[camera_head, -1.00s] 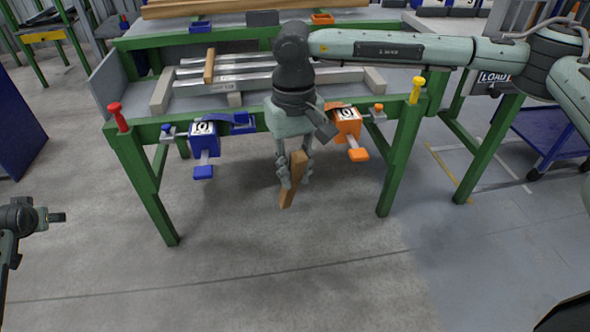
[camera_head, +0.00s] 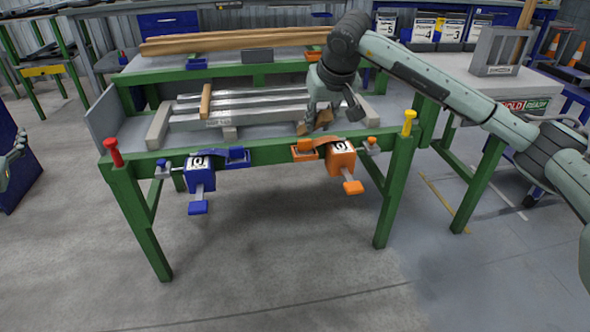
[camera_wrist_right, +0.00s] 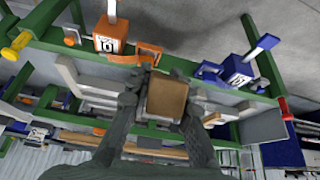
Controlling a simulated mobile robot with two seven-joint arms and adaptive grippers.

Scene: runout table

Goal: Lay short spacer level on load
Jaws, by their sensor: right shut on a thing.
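The short wooden spacer (camera_head: 324,117) is in my right gripper (camera_head: 315,115), at the right end of the load. In the right wrist view the spacer (camera_wrist_right: 167,97) shows as a brown block between the two fingers. I cannot tell whether it touches the load. The load (camera_head: 240,112) is several grey metal bars lying on the green-framed table (camera_head: 260,149). Another wooden spacer (camera_head: 206,101) lies across the bars near their left end. Part of my left gripper (camera_head: 17,148) shows at the left edge, away from the table; its fingers are unclear.
A blue clamp unit (camera_head: 199,173) and an orange one (camera_head: 340,158) with straps hang on the front rail. A red post (camera_head: 113,151) and a yellow post (camera_head: 408,122) stand at the front corners. Long timbers (camera_head: 230,40) lie on the rear shelf.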

